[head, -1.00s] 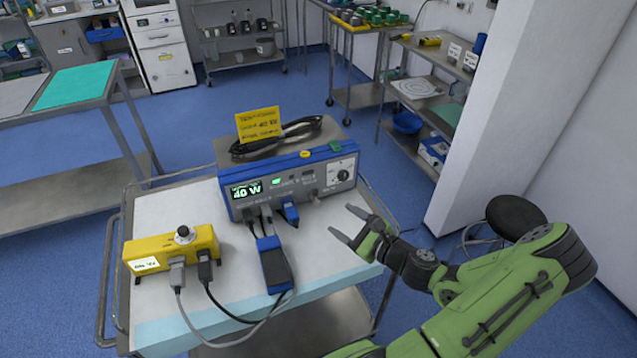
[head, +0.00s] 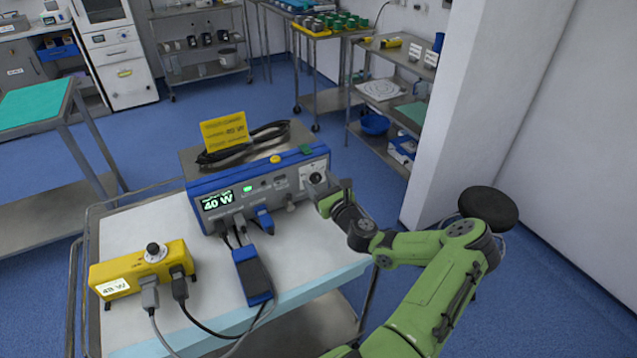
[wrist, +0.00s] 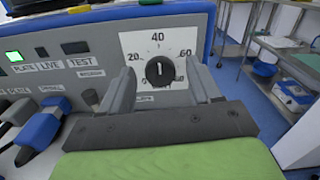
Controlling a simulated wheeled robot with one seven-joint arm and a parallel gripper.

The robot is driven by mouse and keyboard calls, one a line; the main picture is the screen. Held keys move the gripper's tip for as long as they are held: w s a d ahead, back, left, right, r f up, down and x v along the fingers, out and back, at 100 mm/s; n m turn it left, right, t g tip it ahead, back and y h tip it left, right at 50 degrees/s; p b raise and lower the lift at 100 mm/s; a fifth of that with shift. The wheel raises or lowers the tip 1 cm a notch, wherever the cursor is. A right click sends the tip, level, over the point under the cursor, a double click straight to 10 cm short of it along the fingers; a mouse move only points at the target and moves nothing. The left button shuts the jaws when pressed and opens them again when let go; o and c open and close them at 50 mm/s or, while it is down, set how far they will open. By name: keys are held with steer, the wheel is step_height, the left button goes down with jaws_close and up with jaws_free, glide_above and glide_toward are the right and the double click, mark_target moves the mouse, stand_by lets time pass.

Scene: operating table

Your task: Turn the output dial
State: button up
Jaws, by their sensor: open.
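The output dial (wrist: 160,70) is a round black knob with a white pointer line on a white scale plate marked 20, 40 and 60. In the wrist view its pointer stands about upright, toward 40. I cannot tell whether the fingers touch the knob.
A yellow box (head: 140,268) with its own black knob stands at the left of the cart (head: 190,320), its label reading about 48 W. Cables and a blue pedal-like block (head: 253,276) lie before the generator. A yellow card (head: 224,132) and coiled black cable (head: 243,143) are on top.

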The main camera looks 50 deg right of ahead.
steer(key=shift+w+d, duration=0.1)
steer(key=shift+w, duration=0.3)
steer(key=c, duration=1)
steer(key=n, duration=0.4)
steer(key=shift+n, duration=0.3)
steer(key=shift+c, duration=0.2)
steer(key=o, duration=1)
steer(key=shift+o, duration=0.2)
